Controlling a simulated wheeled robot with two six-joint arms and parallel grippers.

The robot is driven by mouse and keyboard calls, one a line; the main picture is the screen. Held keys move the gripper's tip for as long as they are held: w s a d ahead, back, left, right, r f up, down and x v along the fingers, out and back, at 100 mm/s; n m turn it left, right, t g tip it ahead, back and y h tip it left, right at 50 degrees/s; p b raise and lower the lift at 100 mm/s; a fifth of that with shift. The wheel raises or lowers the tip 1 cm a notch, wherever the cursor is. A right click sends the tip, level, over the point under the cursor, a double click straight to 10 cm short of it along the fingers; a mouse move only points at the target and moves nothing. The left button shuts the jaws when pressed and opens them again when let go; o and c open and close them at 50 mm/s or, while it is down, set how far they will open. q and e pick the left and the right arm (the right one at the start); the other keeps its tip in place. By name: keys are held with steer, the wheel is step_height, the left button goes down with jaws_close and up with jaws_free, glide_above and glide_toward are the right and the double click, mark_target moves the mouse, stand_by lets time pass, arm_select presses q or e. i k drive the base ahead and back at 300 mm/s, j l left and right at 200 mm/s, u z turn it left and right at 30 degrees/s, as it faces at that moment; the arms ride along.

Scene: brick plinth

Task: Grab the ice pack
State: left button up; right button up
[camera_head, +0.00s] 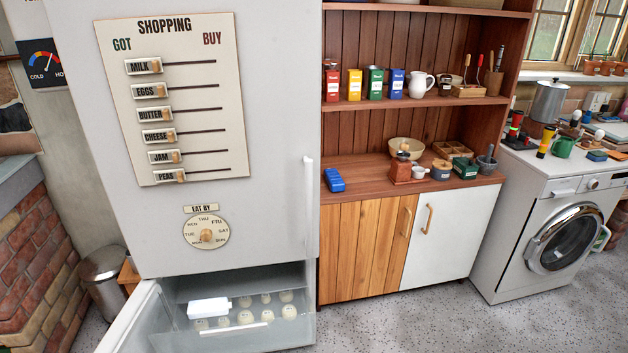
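Neither of my grippers is in view. A flat white block (208,308) with rounded corners lies at the left inside the open lower compartment of the fridge, on or beside several pale round items. A blue ridged block (334,180) lies on the wooden counter at its left end, near the fridge. No label reading ice pack is legible on either, so I cannot tell for certain which one is the ice pack.
The tall white fridge (275,120) has its lower door (140,325) swung open to the left. Pale round items (289,312) fill the compartment. A metal bin (102,280) stands left. A washing machine (550,235) stands right. The speckled floor (400,325) before the cupboards is clear.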

mark_target(336, 183)
steer(key=i+l+u, duration=0.45)
steer(key=l, duration=0.15)
steer(key=i+l+u, duration=0.2)
steer(key=l, duration=0.2)
steer(key=i+l+u, duration=0.2)
steer(key=l, duration=0.15)
